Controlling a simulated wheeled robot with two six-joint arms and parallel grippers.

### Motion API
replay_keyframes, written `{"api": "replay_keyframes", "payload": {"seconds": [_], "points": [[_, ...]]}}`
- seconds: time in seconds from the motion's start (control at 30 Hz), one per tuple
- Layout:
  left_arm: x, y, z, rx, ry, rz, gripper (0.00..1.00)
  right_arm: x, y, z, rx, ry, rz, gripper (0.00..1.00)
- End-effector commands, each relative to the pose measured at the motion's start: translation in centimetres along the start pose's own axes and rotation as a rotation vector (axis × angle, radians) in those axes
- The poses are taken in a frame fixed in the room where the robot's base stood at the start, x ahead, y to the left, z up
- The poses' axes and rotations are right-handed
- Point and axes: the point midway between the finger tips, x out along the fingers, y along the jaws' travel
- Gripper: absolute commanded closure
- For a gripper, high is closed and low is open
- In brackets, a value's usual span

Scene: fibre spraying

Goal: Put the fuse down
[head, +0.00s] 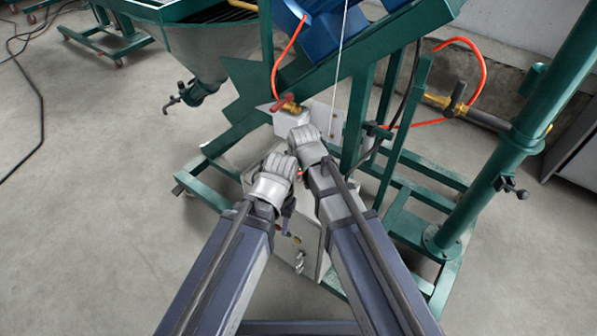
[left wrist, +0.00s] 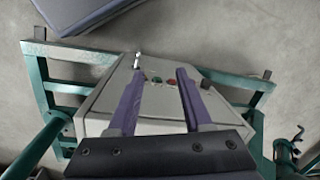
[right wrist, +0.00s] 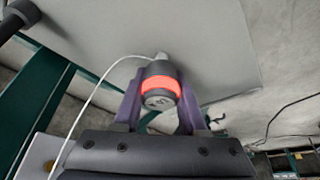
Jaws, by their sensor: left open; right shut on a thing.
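The fuse (right wrist: 160,88) appears to be a short dark grey cylinder with a glowing red ring and a thin white cable. In the right wrist view it sits between the purple fingers of my right gripper (right wrist: 158,98), which is shut on it. In the head view the right fingers are hidden behind the wrist; a small red spot (head: 299,173) shows there. My left gripper (left wrist: 160,74) is open and empty. Its fingers lie over the grey control box (left wrist: 103,106) with green and red buttons; the box also shows in the head view (head: 312,250).
A green steel frame (head: 400,210) surrounds the box. A green post (head: 490,170) stands at right and a funnel hopper (head: 210,50) at upper left. A red hose (head: 283,62) and a white cable (head: 340,55) hang near my wrists. Open concrete floor (head: 90,200) lies at left.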

Motion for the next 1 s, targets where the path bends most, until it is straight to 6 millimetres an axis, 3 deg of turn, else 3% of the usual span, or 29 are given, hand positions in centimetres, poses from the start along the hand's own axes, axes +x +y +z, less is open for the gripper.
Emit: {"api": "replay_keyframes", "payload": {"seconds": [0.1, 0.57, 0.77, 1.0], "points": [[0.0, 0.0, 0.0, 0.000, 0.000, 0.000, 0.50, 0.0, 0.0, 0.0, 0.000, 0.000, 0.000, 1.00], [-0.4, 0.0, 0.0, 0.000, 0.000, 0.000, 0.50, -0.4, 0.0, -0.1, 0.000, 0.000, 0.000, 1.00], [-2.0, -0.2, 0.1, 0.000, 0.000, 0.000, 0.50, -1.9, 0.0, -0.8, 0.000, 0.000, 0.000, 1.00], [-5.5, -0.5, 0.3, 0.000, 0.000, 0.000, 0.50, -5.1, 0.0, -2.1, 0.000, -0.001, 0.000, 1.00]]}}
